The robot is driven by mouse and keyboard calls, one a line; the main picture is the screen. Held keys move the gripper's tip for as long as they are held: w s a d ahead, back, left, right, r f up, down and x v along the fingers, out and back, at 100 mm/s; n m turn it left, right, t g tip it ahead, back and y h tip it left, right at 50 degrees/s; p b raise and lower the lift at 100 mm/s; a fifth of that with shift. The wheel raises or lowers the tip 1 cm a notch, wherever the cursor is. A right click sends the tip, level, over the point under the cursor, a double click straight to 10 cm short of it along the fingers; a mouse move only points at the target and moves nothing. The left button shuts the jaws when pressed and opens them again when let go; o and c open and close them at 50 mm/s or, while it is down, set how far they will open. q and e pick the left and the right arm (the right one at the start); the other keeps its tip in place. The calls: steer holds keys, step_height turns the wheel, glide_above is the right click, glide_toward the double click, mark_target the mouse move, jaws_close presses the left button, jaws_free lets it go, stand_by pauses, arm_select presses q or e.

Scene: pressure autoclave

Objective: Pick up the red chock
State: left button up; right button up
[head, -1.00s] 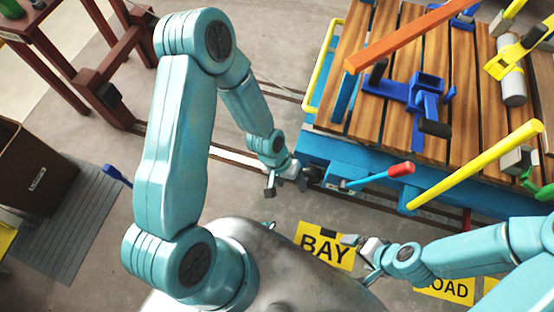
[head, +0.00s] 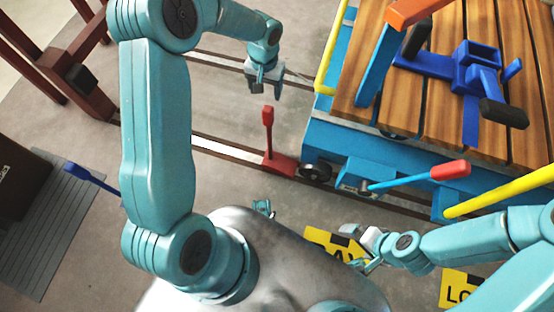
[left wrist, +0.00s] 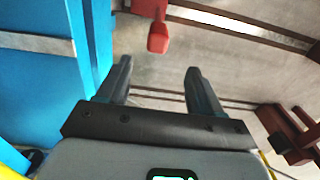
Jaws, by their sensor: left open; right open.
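The red chock (head: 279,163) sits on the rail beside the cart's wheel in the head view, with its handle standing up to a red grip (head: 267,116). In the left wrist view the chock's red grip (left wrist: 158,38) shows beyond the fingers, and part of its body is cut off at the top edge. My left gripper (head: 264,88) is open and empty, apart from the chock, above and behind its grip in the head view. My right gripper (head: 362,252) is open and empty near the yellow floor sign, away from the chock.
The blue cart (head: 325,135) with a wooden slatted deck (head: 440,90) stands to the right of the chock. Its wheel (head: 316,172) is close to the chock. A blue lever with a red tip (head: 450,171) sticks out from its side. Rails (head: 215,147) cross the floor, which is clear left of the chock.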

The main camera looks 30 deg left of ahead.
arm_select(q)
step_height(320, 180, down, 7)
steer(key=shift+s+b, duration=0.1)
steer(key=shift+b, duration=0.7)
steer(key=f, duration=0.1)
steer(key=f+b, duration=0.1)
steer(key=f, duration=0.1)
steer(key=f+b, duration=0.1)
steer(key=f, duration=0.1)
steer(key=shift+d+f, duration=0.15)
steer(key=shift+d, duration=0.1)
jaws_close()
stand_by(0.4)
